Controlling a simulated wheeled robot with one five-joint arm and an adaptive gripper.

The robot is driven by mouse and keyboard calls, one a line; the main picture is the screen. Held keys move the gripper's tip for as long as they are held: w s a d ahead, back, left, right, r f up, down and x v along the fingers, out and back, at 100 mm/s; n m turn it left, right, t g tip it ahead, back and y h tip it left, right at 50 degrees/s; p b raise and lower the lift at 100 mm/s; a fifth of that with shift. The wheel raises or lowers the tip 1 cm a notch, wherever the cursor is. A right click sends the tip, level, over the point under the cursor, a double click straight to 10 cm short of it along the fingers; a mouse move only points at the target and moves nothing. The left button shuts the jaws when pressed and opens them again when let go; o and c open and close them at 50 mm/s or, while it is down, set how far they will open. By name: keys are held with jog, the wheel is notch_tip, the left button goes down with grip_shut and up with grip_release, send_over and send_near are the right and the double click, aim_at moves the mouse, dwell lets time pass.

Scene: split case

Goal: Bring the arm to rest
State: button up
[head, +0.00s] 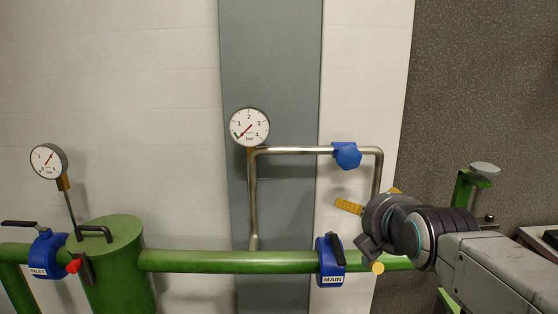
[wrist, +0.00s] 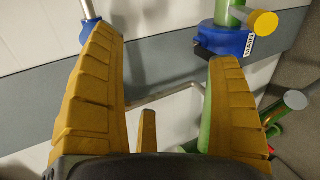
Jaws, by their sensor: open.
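My gripper (head: 366,201) is at the right of the head view, in front of the right end of the pipework, with my arm reaching in from the lower right. In the wrist view its two yellow fingers (wrist: 160,50) stand wide apart with nothing held between them. The blue MAIN valve (head: 325,265) sits on the green pipe, left of and below my gripper; its black handle is tilted. The valve also shows beyond the right fingertip in the wrist view (wrist: 229,40). I cannot tell the exact gap between gripper and pipework.
A blue bypass knob (head: 347,155) sits on the thin steel pipe (head: 300,151) above. A yellow cap (head: 377,267) is just below my gripper. Left are a round gauge (head: 249,127), a green tank (head: 118,270) and the INLET valve (head: 48,256). A green stand (head: 464,190) is right.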

jog(key=s+f+m+g+p, duration=0.1)
jog(key=s+m+g+p, duration=0.3)
jog(key=s+m+p, duration=0.3)
jog(key=s+f+m+g+p, duration=0.2)
jog(key=s+m+g+p, duration=0.3)
jog(key=s+m, duration=0.8)
jog(key=s+p, duration=0.3)
jog(key=s, duration=0.2)
jog(key=shift+f+g, duration=0.3)
